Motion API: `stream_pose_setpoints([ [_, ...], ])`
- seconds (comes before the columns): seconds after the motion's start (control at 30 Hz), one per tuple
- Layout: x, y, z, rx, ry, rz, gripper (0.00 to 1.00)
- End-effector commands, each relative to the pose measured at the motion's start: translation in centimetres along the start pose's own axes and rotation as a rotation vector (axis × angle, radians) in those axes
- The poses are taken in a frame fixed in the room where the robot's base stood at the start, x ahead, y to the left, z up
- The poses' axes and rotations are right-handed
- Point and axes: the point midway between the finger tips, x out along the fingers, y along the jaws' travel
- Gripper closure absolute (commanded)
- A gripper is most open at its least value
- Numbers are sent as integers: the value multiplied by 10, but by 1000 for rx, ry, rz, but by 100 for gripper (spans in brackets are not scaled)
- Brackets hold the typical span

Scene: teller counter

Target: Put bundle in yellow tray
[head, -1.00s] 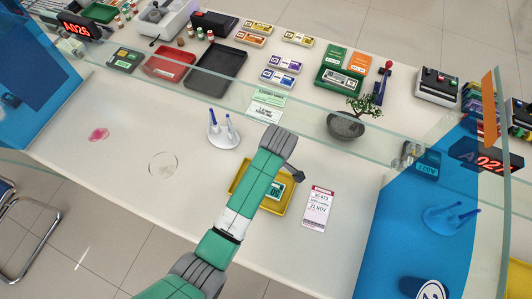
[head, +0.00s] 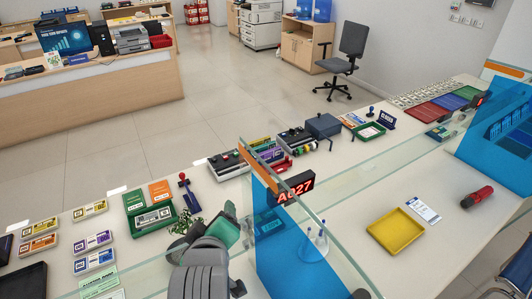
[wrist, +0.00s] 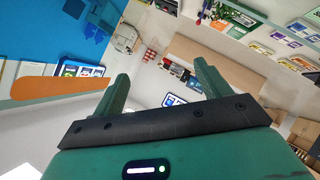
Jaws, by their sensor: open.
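In the head view a yellow tray (head: 378,238) lies empty on the counter at right, beyond the glass panel. Several banded bundles lie at lower left: a yellow one (head: 88,210), an orange one (head: 40,243), a purple one (head: 93,240) and a blue one (head: 95,258). Another bundle (head: 155,217) sits in a green tray (head: 134,230). Which bundle is meant I cannot tell. My gripper (head: 231,213) is raised near the plant, its fingertips unclear there. In the wrist view my gripper (wrist: 160,80) has its fingers apart with nothing between them.
The glass panel with an orange edge (head: 259,166) and a blue divider (head: 278,255) stand between my gripper and the tray. An A027 display (head: 294,189), a pen holder (head: 313,246), a plant (head: 186,226) and a red-handled stamp (head: 184,182) are close by.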

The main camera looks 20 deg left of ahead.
Motion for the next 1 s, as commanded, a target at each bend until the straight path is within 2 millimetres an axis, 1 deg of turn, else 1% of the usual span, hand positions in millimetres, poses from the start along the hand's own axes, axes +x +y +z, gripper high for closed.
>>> stream_pose_setpoints([
  [0.03, -29, 54, -6, 110, 64, 141, 24],
  [0.07, -50, 84, -10, 181, 112, 226, 24],
  [0.1, -80, 122, -14, 270, 183, 333, 24],
  [0.17, -131, 170, -19, 387, 304, 480, 24],
  [0.2, -166, 195, -22, 452, 388, 562, 24],
  [0.27, -216, 224, -26, 528, 512, 666, 24],
  [0.3, -246, 237, -29, 565, 589, 720, 24],
  [0.4, -303, 254, -32, 622, 739, 807, 24],
  [0.47, -323, 258, -34, 638, 795, 834, 24],
  [0.53, -335, 260, -35, 648, 829, 847, 24],
  [0.6, -338, 260, -36, 651, 839, 850, 24],
  [0.87, -336, 260, -36, 652, 835, 847, 24],
  [0.97, -348, 277, -53, 653, 835, 844, 24],
  [1.0, -355, 286, -62, 655, 836, 843, 24],
])
